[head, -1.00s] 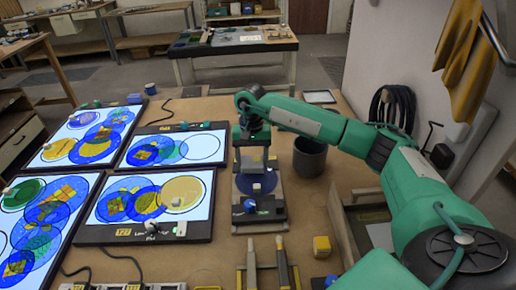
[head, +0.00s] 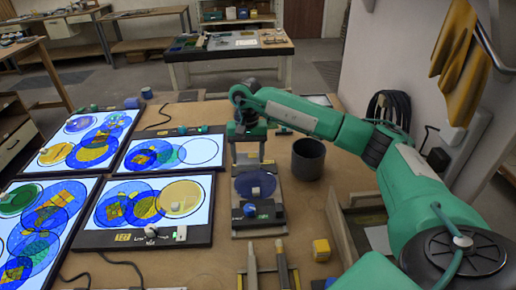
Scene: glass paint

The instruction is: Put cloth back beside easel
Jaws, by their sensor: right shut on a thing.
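The easel (head: 258,221) is a grey stand in the middle of the bench, with a round blue glass disc (head: 256,185) on it. My right gripper (head: 246,136) points down just behind the disc, at the easel's far end. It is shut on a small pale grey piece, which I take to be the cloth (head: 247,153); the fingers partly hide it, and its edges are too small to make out. I cannot tell whether it touches the easel or the bench. My left gripper is not in view.
A dark round pot (head: 308,158) stands right of the easel, under my right arm. Lit panels (head: 150,206) with coloured discs fill the left.

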